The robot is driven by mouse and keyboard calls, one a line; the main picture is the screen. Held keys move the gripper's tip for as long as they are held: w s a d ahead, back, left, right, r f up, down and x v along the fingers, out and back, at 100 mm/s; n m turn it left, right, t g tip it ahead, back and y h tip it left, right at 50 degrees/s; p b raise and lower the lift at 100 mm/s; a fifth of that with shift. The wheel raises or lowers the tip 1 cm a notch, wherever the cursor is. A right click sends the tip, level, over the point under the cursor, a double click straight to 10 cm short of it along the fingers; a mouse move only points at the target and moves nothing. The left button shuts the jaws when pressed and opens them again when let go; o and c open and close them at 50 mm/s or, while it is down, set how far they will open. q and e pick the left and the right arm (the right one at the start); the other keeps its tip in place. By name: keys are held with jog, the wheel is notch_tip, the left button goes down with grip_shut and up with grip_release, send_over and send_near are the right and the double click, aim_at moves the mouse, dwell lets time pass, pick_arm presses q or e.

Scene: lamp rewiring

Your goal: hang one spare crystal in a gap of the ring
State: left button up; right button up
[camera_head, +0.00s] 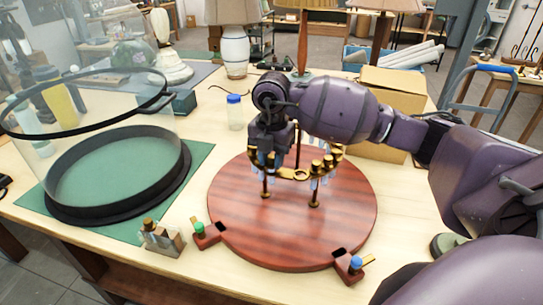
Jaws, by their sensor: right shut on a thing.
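The brass ring (294,174) stands on thin posts above a round red-brown wooden board (290,235). Several pale clear crystals hang around it, with brass caps (327,160) along its right side. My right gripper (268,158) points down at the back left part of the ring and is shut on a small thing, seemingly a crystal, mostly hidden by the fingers. I cannot tell whether that crystal touches the ring. My left gripper is out of view.
A glass cylinder with a black base ring (115,205) stands on a green mat at left. Red blocks with a green knob (205,234) and a blue knob (352,268) sit at the board's edge. A blue-capped jar (235,112), lamps and a cardboard box (390,95) stand behind.

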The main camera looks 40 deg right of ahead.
jog(key=shift+f, duration=0.25)
dwell(0.5)
jog(key=o, duration=1)
jog(key=shift+s, duration=0.1)
jog(key=shift+c, duration=0.2)
jog(key=shift+o, duration=0.2)
jog(key=shift+s+d+r, duration=0.1)
jog(key=shift+w+r, duration=0.2)
